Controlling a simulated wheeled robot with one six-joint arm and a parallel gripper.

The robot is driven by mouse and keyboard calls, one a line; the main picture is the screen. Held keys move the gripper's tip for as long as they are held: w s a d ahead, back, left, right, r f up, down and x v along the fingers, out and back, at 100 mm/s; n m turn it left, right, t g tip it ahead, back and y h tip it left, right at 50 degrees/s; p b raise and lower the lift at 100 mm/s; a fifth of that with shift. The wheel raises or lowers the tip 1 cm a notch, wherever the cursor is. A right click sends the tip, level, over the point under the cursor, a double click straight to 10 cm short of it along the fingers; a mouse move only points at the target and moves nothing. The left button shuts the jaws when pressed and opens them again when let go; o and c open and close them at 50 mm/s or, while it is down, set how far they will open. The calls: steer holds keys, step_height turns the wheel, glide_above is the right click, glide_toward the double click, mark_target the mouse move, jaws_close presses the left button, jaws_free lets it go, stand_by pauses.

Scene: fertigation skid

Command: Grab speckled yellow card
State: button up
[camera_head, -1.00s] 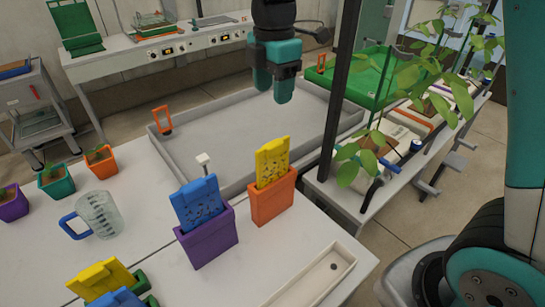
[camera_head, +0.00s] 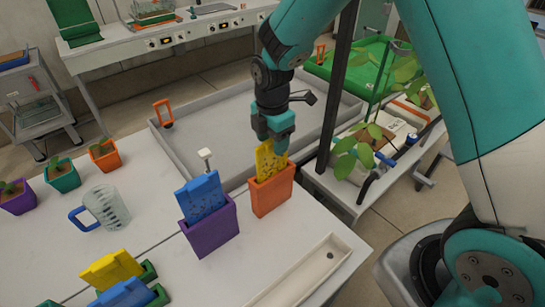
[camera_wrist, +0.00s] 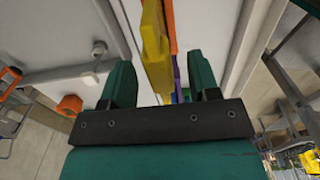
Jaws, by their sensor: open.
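The speckled yellow card (camera_head: 267,163) stands upright in an orange holder (camera_head: 271,193) on the white table. My gripper (camera_head: 272,132) is at the top of this card, reaching down from above. In the wrist view the fingers (camera_wrist: 163,88) are apart, and the yellow card (camera_wrist: 155,50) shows between them, nearer the middle than either finger. I cannot tell whether a finger touches it. Its lower part is hidden in the holder.
A purple holder (camera_head: 212,232) with a speckled blue card (camera_head: 201,197) stands close left. A measuring jug (camera_head: 106,207), potted seedlings, and another yellow card (camera_head: 110,269) and blue card (camera_head: 126,294) in green holders are farther left. A long white tray (camera_head: 308,273) lies in front.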

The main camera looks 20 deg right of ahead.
mark_target(272, 162)
steer(key=shift+f, duration=1.45)
steer(key=c, duration=1)
steer(key=shift+r, duration=0.1)
